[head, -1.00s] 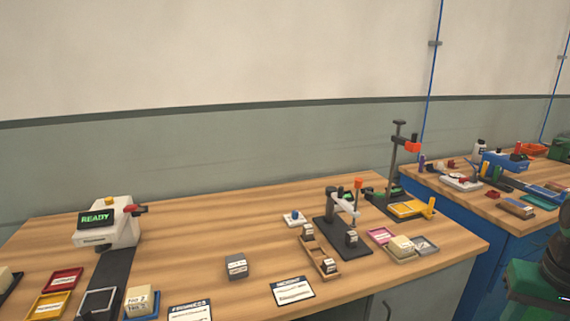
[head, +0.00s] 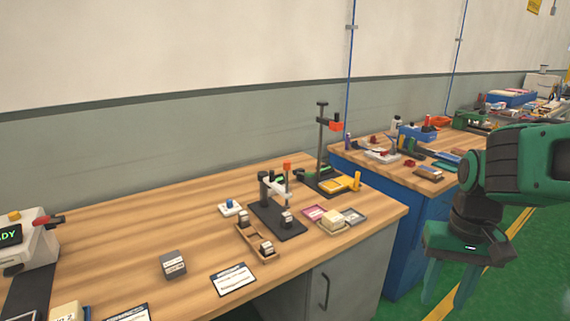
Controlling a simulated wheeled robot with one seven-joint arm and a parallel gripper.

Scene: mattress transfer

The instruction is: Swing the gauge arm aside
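A small fixture with a dark base plate (head: 277,222) stands on the wooden bench. A grey post on it carries a light grey arm (head: 276,189), which reaches to an upright orange-topped rod (head: 287,172). This looks like the gauge arm. A small block (head: 287,219) sits on the base plate below the arm. My gripper (head: 449,298) is at the right of the head view, fingers pointing down and apart, with nothing seen between them. It is well to the right of the fixture, beyond the bench edge, and not touching it.
A taller stand (head: 322,145) with a red clamp and yellow parts is behind the fixture. A dark grey block (head: 173,265) and a card (head: 233,280) lie in front.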

